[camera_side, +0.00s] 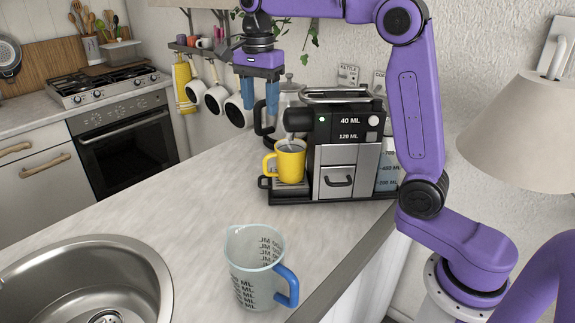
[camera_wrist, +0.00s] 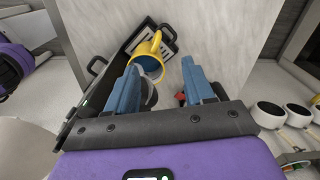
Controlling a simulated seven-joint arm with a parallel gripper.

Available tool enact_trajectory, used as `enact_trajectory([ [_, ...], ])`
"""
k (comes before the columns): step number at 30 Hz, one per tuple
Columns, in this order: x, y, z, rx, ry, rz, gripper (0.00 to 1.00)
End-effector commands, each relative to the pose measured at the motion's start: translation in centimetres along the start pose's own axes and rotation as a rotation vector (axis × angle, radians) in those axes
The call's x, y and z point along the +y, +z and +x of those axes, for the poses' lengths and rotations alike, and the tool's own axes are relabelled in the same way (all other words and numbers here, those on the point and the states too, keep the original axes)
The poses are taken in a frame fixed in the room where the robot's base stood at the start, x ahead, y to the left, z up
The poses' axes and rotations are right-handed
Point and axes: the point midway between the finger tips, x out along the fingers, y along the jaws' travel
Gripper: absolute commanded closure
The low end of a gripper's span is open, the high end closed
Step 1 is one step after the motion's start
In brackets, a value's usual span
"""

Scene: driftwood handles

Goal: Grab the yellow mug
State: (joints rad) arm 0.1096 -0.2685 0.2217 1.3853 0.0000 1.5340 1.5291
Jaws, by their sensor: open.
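The yellow mug (camera_side: 286,162) stands upright on the drip tray of the coffee machine in the side view, with its handle toward the left. Something thin and grey shows at its mouth, under the machine's spout. In the wrist view the yellow mug (camera_wrist: 149,56) lies beyond the fingertips, left of the middle, with its blue-grey inside showing. My gripper (camera_side: 258,92) is open and empty, with blue fingers pointing down, above and a little left of the mug in the side view. The fingers (camera_wrist: 160,76) also show in the wrist view, apart, with nothing between them gripped.
The coffee machine (camera_side: 336,165) stands right of the mug, with a moka pot (camera_side: 289,98) behind. A clear measuring jug (camera_side: 257,265) with a blue handle stands on the front counter near the sink (camera_side: 150,270). Mugs (camera_side: 215,98) hang at the wall. The counter left of the machine is clear.

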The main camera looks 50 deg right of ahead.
Motion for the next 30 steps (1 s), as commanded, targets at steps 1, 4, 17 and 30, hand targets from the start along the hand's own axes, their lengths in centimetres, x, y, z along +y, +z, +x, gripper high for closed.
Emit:
enact_trajectory([
  [1,0.0,-0.1,0.2,0.000,0.002,0.007,0.47],
  [4,0.0,-0.1,1.3,0.000,0.004,0.009,0.47],
  [17,0.1,-0.1,9.2,0.000,0.006,0.005,0.47],
  [30,0.4,-0.2,13.2,0.000,0.005,0.005,0.47],
])
